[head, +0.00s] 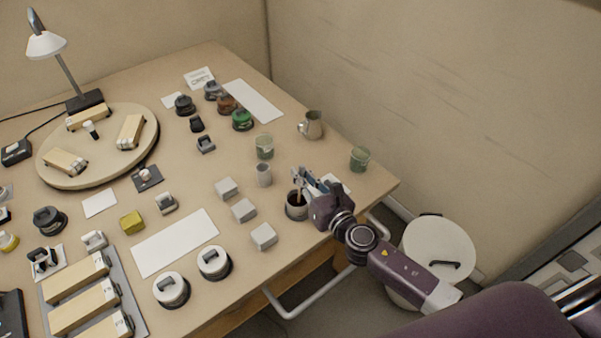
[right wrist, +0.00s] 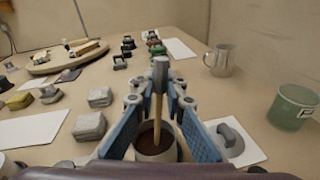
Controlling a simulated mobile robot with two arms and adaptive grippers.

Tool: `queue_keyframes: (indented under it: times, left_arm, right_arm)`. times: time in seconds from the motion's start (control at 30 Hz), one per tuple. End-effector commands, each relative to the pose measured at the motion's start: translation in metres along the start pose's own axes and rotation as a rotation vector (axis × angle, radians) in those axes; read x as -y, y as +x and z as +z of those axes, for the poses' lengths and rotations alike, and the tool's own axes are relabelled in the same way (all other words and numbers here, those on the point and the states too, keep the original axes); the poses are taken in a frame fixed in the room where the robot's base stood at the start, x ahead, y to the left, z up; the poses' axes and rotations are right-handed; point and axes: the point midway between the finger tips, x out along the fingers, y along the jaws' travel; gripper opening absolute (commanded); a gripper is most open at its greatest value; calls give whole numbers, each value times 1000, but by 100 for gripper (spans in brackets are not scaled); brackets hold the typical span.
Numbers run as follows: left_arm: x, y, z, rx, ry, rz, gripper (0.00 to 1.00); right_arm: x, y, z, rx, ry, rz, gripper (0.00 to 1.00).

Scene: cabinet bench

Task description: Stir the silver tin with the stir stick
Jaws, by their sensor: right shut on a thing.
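The silver tin (head: 297,208) stands upright near the right edge of the bench, with dark brown contents. In the right wrist view the tin (right wrist: 155,155) is low in the middle, partly hidden by my fingers. The stir stick (right wrist: 157,120) has a wooden shaft and a grey upper end. It stands nearly upright, its lower end inside the tin in the brown contents. My right gripper (head: 306,184) is above the tin; its blue-padded fingers (right wrist: 160,98) are shut on the stick. In the head view the stick is mostly hidden by the gripper. My left gripper is not in view.
Grey blocks (head: 243,210) lie left of the tin. A white bin (head: 438,252) stands beside the bench.

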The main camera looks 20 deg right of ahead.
Motion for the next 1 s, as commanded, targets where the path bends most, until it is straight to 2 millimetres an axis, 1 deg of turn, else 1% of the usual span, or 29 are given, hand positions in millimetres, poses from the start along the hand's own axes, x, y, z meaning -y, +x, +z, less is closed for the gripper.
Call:
queue_keyframes:
  times: [0.27, 0.37, 1.0]
  left_arm:
    - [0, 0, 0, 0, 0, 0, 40]
    - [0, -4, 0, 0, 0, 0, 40]
    - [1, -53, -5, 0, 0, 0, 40]
  right_arm:
    - [0, 0, 1, 1, 0, 0, 0]
    - [0, 0, 4, 1, -1, 0, 0]
    - [0, 0, 56, 0, -2, 0, 0]
